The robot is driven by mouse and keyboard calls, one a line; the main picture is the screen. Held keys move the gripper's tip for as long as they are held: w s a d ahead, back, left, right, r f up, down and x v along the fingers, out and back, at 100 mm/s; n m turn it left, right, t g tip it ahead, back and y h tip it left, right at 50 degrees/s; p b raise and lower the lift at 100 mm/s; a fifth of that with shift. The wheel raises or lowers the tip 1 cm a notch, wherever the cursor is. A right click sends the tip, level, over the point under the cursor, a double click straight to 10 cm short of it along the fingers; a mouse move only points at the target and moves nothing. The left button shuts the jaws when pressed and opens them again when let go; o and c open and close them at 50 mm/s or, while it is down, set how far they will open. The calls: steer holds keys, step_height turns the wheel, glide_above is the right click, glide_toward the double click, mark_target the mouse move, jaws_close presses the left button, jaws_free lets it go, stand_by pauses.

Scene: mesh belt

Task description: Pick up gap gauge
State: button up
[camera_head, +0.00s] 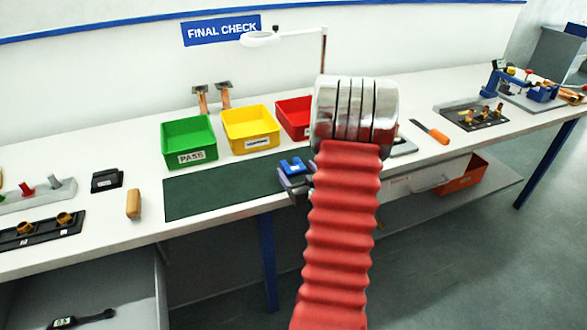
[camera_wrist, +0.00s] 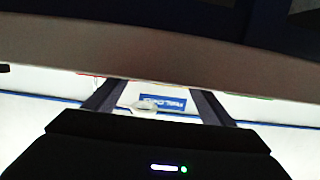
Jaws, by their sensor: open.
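No thing in view is plainly marked as the gap gauge. A slim dark tool (camera_head: 80,318) with a pale label that seems to read 0.5 lies in the grey space under the bench at the lower left; it may be the gauge.
Green (camera_head: 188,140), yellow (camera_head: 249,128) and red (camera_head: 294,116) bins stand behind the mat. The bench edge (camera_wrist: 160,70) crosses close ahead in the upside-down wrist view. An orange-handled tool (camera_head: 430,132) and a black fixture (camera_head: 475,116) lie at the right.

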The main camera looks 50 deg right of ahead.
mark_target(295, 168)
steer(key=shift+x, duration=0.95)
steer(key=shift+c, duration=0.3)
steer(key=c, duration=1.3)
steer(key=shift+r, duration=0.1)
step_height(295, 168, up, 10)
stand_by(0.6)
